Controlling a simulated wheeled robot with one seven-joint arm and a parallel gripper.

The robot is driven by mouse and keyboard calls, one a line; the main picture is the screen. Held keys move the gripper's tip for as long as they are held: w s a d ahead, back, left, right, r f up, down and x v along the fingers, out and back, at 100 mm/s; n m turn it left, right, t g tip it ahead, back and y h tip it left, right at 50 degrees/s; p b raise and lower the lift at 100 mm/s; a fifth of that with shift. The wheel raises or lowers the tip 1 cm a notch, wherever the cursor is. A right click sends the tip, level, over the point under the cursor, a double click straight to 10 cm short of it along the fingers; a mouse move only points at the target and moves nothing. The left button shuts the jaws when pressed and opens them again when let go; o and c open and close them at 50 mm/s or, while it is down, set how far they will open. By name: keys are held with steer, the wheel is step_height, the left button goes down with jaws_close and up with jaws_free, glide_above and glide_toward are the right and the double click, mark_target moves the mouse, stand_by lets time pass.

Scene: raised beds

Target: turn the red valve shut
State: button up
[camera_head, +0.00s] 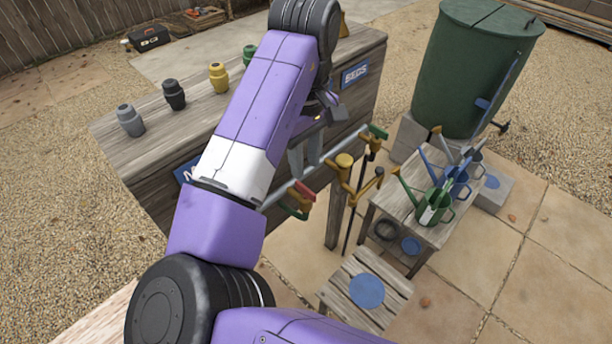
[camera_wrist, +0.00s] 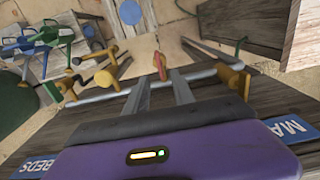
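The red valve handle (camera_head: 304,190) is near the left end of a grey pipe (camera_head: 275,197) along the front of the wooden bed. In the wrist view the red handle (camera_wrist: 160,64) shows just beyond my fingertips, about midway between them. My gripper (camera_head: 306,160) hangs above the pipe with its fingers pointing down. I see no contact with the handle. The red valve's body is partly hidden.
A brass tap (camera_head: 344,161) and a green-handled valve (camera_head: 377,131) sit farther right on the pipe. A bench (camera_head: 392,192) with watering cans stands right of it, near a green barrel (camera_head: 470,70). A stool (camera_head: 388,292) with a blue disc stands in front. Several couplings stand on the bed top.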

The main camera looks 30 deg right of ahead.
mark_target(306, 188)
steer(key=shift+f+p, duration=0.5)
steer(key=shift+f, duration=3.4)
jaws_close()
